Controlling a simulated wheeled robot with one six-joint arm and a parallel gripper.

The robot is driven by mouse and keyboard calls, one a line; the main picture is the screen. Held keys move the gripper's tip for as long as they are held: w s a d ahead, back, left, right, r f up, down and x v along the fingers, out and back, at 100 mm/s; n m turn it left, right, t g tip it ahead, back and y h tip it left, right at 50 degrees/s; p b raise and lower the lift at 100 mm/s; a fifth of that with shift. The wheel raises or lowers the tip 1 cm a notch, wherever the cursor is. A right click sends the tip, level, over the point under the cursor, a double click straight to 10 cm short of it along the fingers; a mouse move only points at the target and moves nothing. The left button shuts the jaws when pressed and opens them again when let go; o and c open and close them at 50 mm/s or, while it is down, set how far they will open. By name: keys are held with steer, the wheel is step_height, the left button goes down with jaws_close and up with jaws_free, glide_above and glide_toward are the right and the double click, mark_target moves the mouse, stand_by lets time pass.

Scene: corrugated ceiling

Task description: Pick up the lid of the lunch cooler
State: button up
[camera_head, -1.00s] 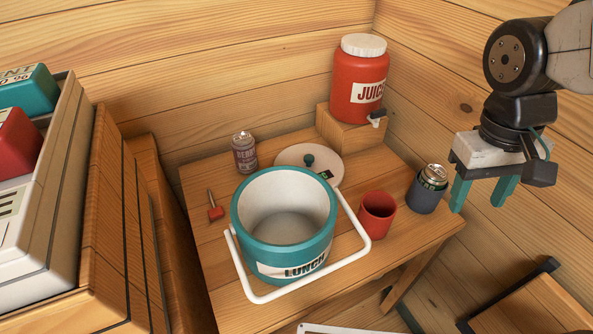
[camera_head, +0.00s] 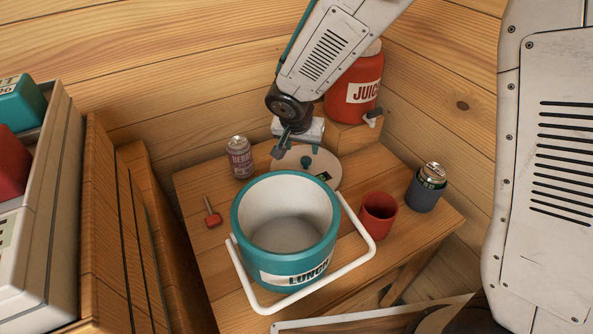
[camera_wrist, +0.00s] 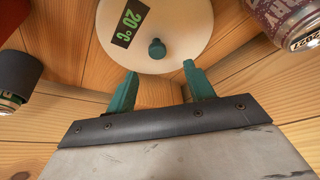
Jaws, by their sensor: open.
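The lid of the lunch cooler is a round off-white disc (camera_head: 322,161) with a small teal knob (camera_head: 306,162) and a dark label. It lies on the wooden table behind the open teal cooler (camera_head: 328,246), whose white handle hangs down in front. In the wrist view the lid (camera_wrist: 188,25) is beyond the fingertips, with its knob (camera_wrist: 157,49) roughly between them in line. My gripper (camera_wrist: 158,82) is open and empty, its two teal fingers apart and not touching the knob.
A berry can (camera_head: 239,157) stands left of the lid. The red juice jug (camera_head: 349,100) sits on a wooden block behind, close to my arm. A red cup (camera_head: 378,214) and a can in a grey holder (camera_head: 425,192) stand to the right. A red-handled tool (camera_head: 213,218) lies at left.

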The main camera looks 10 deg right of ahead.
mark_target(306, 160)
steer(key=x, duration=0.8)
steer(key=shift+s+d, duration=0.15)
steer(key=shift+d, duration=0.1)
jaws_close()
